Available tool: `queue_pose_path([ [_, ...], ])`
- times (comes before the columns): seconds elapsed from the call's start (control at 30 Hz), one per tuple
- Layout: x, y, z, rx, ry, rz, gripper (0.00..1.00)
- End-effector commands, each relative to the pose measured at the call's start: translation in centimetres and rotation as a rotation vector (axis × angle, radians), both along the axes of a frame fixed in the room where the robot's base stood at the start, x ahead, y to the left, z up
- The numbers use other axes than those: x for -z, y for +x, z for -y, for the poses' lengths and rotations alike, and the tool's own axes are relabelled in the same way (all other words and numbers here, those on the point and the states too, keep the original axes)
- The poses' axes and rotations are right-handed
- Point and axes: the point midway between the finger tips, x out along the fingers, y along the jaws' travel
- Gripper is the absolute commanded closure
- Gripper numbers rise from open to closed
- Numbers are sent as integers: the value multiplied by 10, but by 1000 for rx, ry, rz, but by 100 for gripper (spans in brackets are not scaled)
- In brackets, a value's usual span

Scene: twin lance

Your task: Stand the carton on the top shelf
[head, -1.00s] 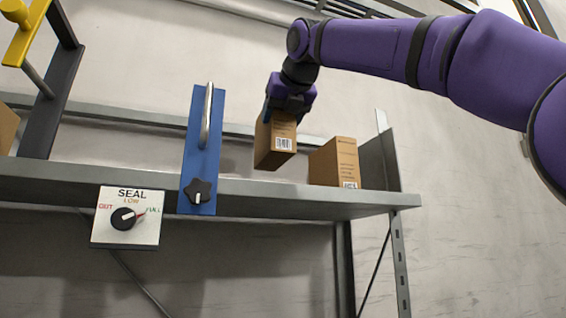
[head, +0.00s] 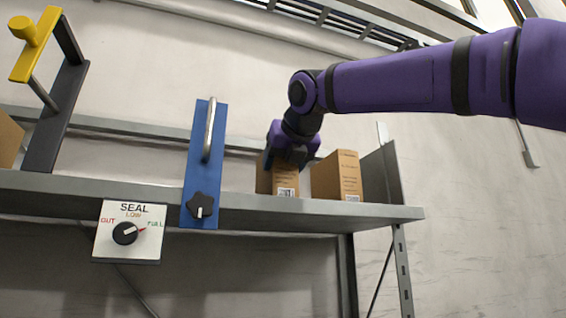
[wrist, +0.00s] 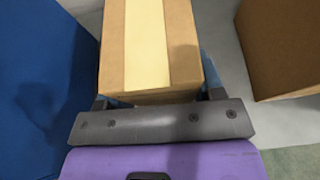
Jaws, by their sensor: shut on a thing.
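The carton is a brown cardboard box (head: 285,187) with a white barcode label, upright at the top shelf (head: 255,203) between the blue panel and another carton. Its base is level with the shelf's front edge; I cannot tell whether it touches the shelf. My gripper (head: 290,158) is above it and shut on its upper part. In the wrist view the carton (wrist: 150,45) shows its pale tape strip, and the gripper (wrist: 160,100) has its jaws on either side, mostly hidden.
A second carton (head: 337,176) stands close on the right, beside the shelf's end plate (head: 382,172). A blue panel with a handle and black knob (head: 199,207) is on the left. A SEAL dial plate (head: 128,232) hangs from the shelf front. A yellow-handled lever (head: 38,45) stands far left.

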Motion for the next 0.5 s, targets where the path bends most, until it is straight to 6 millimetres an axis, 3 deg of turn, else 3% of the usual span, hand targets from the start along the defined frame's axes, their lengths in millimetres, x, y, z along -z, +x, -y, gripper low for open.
queue_pose_path([
  [0.27,3,0,0,0,1,1,73],
  [0.3,3,0,0,0,0,-1,29],
  [0.37,3,0,0,0,0,-1,15],
  [0.5,3,0,0,0,0,-1,13],
])
